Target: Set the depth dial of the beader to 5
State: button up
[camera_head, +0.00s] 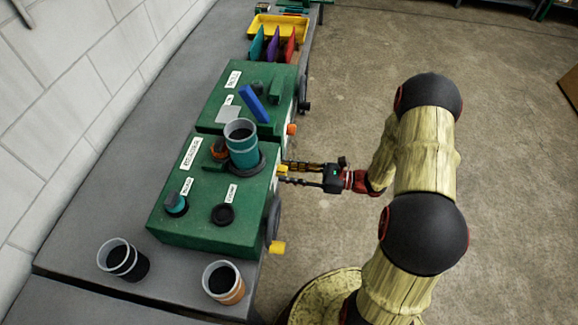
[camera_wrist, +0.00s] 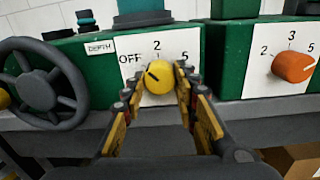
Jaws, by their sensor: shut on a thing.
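The beader is a green box (camera_head: 190,238) on the bench in the head view. Its yellow dial (camera_wrist: 163,82) sits on a white plate marked OFF, 2 and 5, with a DEPTH label (camera_wrist: 100,47) to its left. The dial's dark mark points up and left, roughly toward OFF. The dial's edge also shows in the head view (camera_head: 282,169). My gripper (camera_wrist: 161,93) is shut on the yellow dial, one finger on each side, reaching in from the right in the head view (camera_head: 282,174).
A dark handwheel (camera_wrist: 38,88) stands left of the dial. A second green machine (camera_wrist: 222,55) at right has an orange dial (camera_wrist: 294,66) marked 2, 3 and 5. Cups (camera_head: 224,284) stand on the bench. The floor (camera_head: 340,85) on the right is largely open.

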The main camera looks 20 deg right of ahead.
jog(key=m+p, duration=1.3)
jog(key=m, duration=0.7)
jog(key=shift+r+m+t, duration=0.1)
jog(key=shift+m+t, duration=0.2)
jog(key=shift+p, duration=0.3)
jog(key=o, duration=1)
jog(key=shift+o, duration=0.8)
jog(key=shift+s+d, duration=0.1)
jog(key=v, duration=1.1)
jog(key=shift+s+d, duration=0.2)
jog(key=shift+d, duration=0.15)
